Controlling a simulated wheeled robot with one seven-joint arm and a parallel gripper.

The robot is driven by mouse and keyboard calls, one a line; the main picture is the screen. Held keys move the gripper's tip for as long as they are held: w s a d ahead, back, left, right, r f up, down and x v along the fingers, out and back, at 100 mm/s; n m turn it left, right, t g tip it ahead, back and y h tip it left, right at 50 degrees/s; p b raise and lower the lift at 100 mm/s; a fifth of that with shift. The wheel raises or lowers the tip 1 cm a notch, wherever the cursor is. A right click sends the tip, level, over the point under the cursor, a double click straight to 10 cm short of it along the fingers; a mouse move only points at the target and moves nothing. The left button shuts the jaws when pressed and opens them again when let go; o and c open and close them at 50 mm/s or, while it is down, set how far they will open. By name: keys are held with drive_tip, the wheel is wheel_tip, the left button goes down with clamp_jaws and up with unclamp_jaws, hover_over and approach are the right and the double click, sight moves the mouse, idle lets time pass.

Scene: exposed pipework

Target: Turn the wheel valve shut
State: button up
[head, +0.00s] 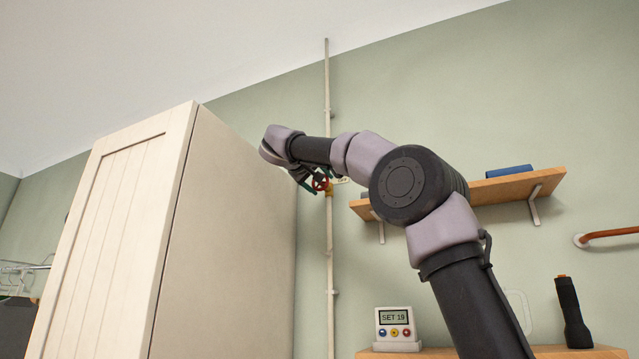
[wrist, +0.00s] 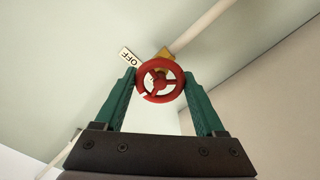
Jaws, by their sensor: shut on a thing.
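The wheel valve has a red round handwheel with spokes (wrist: 160,80) and a brass-coloured body (wrist: 166,53) on a pale vertical pipe. In the head view the red wheel (head: 320,183) is small and partly covered by my gripper (head: 318,178). In the wrist view my gripper (wrist: 160,84) has its two green fingers on either side of the wheel, shut on its rim. A white tag reading OFF (wrist: 128,57) sits beside the valve. A small white mark shows on the wheel's lower left.
A tall cream cabinet (head: 220,240) stands close left of the pipe (head: 329,260). A wooden shelf (head: 500,188) with a blue object is on the wall at right. Below are a SET 19 device (head: 396,327) and a black torch-like object (head: 571,310).

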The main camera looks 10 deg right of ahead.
drive_tip(key=m, duration=0.4)
drive_tip(key=shift+f+m, duration=0.1)
drive_tip(key=shift+m, duration=0.2)
drive_tip(key=m, duration=0.3)
drive_tip(key=shift+m, duration=0.4)
drive_tip(key=m, duration=0.3)
drive_tip(key=shift+m, duration=2.2)
drive_tip(key=o, duration=1.3)
drive_tip(key=shift+o, duration=0.2)
